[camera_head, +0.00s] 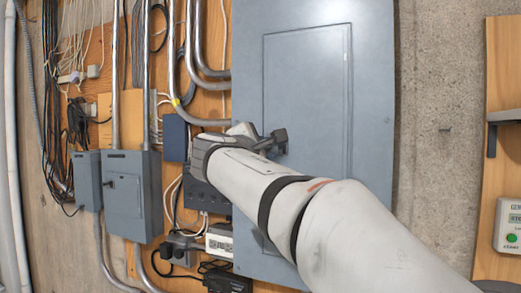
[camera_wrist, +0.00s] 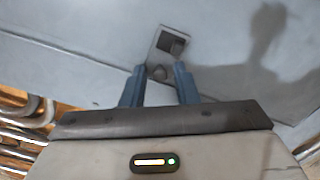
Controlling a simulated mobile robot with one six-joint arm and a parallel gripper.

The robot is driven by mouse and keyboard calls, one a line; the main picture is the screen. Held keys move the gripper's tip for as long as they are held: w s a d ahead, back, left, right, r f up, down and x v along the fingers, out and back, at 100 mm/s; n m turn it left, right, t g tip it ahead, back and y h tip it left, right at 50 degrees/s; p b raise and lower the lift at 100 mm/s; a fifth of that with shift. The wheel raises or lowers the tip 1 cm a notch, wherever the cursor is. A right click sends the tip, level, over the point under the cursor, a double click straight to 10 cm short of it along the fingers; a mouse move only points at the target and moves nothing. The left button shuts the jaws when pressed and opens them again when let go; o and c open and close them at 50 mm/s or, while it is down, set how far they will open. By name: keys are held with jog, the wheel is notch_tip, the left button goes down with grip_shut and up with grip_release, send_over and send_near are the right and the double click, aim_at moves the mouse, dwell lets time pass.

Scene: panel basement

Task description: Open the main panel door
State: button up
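The main panel door (camera_head: 307,85) is a grey-blue rectangle set in the larger grey panel cover (camera_head: 372,60), and it looks closed. My gripper (camera_head: 270,141) is in front of the door's left part, and my arm hides the door's lower middle. In the wrist view, a small latch plate (camera_wrist: 163,46) with a dark square recess and a small knob (camera_wrist: 160,73) lies just ahead. The two blue fingers of my gripper (camera_wrist: 159,70) stand apart, with the knob showing between their tips. I cannot tell whether they touch it.
Conduits (camera_head: 199,70) and small grey electrical boxes (camera_head: 130,195) crowd the left side. A white-labelled device (camera_head: 219,241) sits low beside the panel. Bare concrete wall (camera_head: 440,100) is at right, then a wooden board (camera_head: 500,75) with a green-button device (camera_head: 510,226).

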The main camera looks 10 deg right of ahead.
grip_shut()
jog(key=shift+s, duration=0.1)
dwell(0.3)
